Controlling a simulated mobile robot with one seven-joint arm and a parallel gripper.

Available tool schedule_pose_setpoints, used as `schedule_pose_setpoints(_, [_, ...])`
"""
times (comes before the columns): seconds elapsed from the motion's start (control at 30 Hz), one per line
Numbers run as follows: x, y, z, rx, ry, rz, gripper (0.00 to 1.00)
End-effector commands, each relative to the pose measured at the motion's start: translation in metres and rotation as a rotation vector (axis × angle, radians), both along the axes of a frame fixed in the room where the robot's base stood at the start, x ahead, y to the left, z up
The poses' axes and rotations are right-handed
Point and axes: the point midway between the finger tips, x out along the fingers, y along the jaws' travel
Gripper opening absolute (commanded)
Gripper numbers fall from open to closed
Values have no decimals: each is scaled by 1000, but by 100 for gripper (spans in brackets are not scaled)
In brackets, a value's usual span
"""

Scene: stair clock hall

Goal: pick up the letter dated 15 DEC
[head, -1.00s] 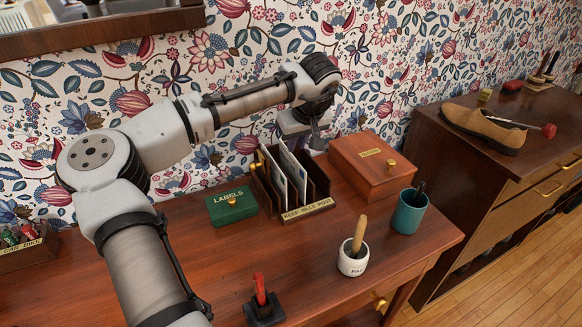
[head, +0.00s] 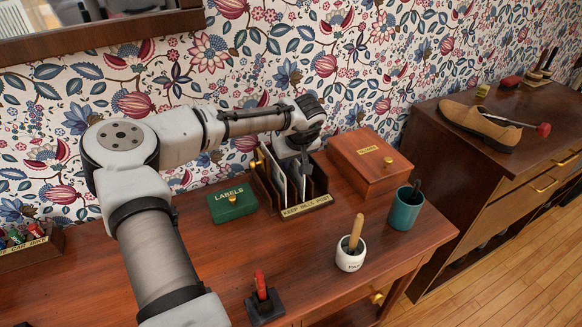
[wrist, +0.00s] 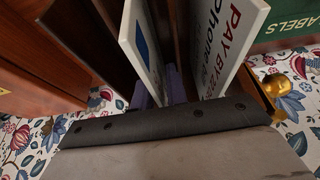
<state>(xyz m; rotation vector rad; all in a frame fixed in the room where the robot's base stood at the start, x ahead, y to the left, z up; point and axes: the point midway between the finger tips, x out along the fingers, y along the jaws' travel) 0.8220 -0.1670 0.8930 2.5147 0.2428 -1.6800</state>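The letter rack (head: 306,209) stands on the desk with its label reading "KEEP BILLS POST". It holds white letters upright in its slots. In the wrist view, one letter (wrist: 224,40) shows "PAY BY 2" and "Phone", the rest cut off. Another letter (wrist: 140,42) to its left shows a blue patch; no date is readable on it. I cannot read "15 DEC" anywhere. My gripper (wrist: 160,92) is down at the rack. Its purple-grey fingers lie either side of the blue-patch letter's near end; whether they press on it is not clear.
A green LABELS box (head: 232,203) sits left of the rack, a wooden box (head: 368,165) right of it. A teal cup (head: 405,210), a white pot with a wooden handle (head: 349,258) and a red-handled stamp (head: 263,303) stand in front. The patterned wall is close behind.

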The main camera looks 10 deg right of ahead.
Motion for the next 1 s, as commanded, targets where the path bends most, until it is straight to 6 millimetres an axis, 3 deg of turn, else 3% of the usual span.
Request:
schedule_pose_setpoints(0.07, [0, 0, 0, 0, 0, 0, 15])
schedule_pose_setpoints(0.2, [0, 0, 0, 0, 0, 0, 0])
schedule_pose_setpoints(0.67, [0, 0, 3, 0, 0, 0, 0])
schedule_pose_setpoints(0.87, [0, 0, 21, 0, -1, 1, 0])
schedule_pose_setpoints(1.0, [0, 0, 44, -1, -1, 1, 0])
